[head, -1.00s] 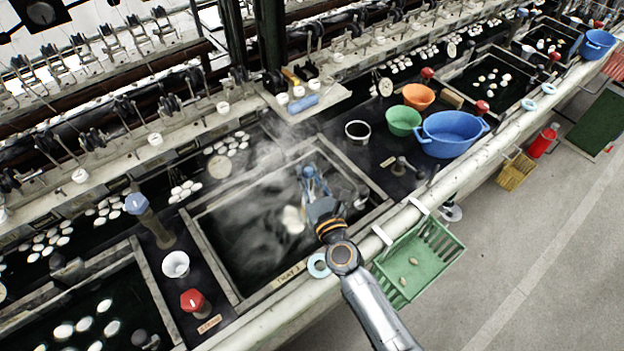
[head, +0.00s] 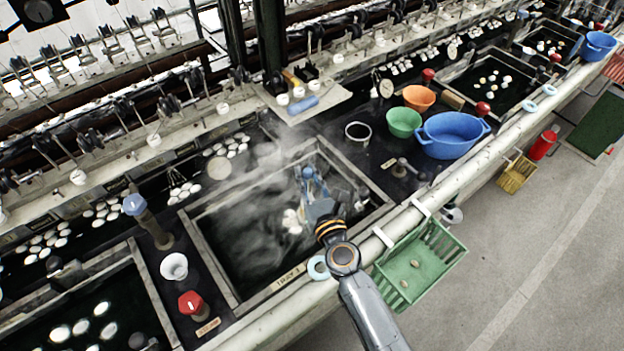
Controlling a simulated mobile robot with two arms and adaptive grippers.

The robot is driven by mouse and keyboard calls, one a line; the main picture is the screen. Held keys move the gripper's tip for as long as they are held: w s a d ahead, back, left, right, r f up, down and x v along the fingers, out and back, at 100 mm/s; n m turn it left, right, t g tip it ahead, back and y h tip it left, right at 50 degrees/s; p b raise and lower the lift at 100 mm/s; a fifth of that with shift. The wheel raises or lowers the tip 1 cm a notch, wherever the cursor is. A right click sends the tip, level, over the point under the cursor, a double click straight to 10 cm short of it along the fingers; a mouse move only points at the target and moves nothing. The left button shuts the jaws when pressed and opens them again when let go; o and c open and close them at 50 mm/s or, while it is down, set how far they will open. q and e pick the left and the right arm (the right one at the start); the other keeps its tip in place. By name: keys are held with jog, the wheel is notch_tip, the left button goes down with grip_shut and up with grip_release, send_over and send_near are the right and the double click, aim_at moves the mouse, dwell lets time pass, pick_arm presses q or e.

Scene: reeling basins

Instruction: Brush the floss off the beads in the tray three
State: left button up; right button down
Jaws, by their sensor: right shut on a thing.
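Tray three (head: 226,289), marked by a label on its front edge, is a dark, water-filled basin with a pale rim, under drifting steam. A small cluster of white beads (head: 291,222) floats in it, just left of my right gripper (head: 312,183). That gripper reaches over the tray from the front and is shut on what seems to be a brush, mostly hidden by the fingers and steam. Whether it touches the beads I cannot tell. Floss on the beads is too small to make out. My left gripper is not in view.
A green basket (head: 440,262) hangs on the front rail beside my right arm. A white cup (head: 174,266) and a red knob (head: 192,303) stand left of the tray. Green (head: 403,122), orange (head: 419,97) and blue (head: 452,134) bowls stand right of it.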

jog(key=shift+s+a+r+p, duration=0.15)
jog(key=shift+a+r+p, duration=0.1)
jog(key=shift+r+p, duration=0.4)
notch_tip(320, 180, up, 10)
jog(key=p, duration=0.9)
jog(key=shift+s+d, duration=0.35)
jog(key=shift+s, duration=0.1)
jog(key=shift+f, duration=0.15)
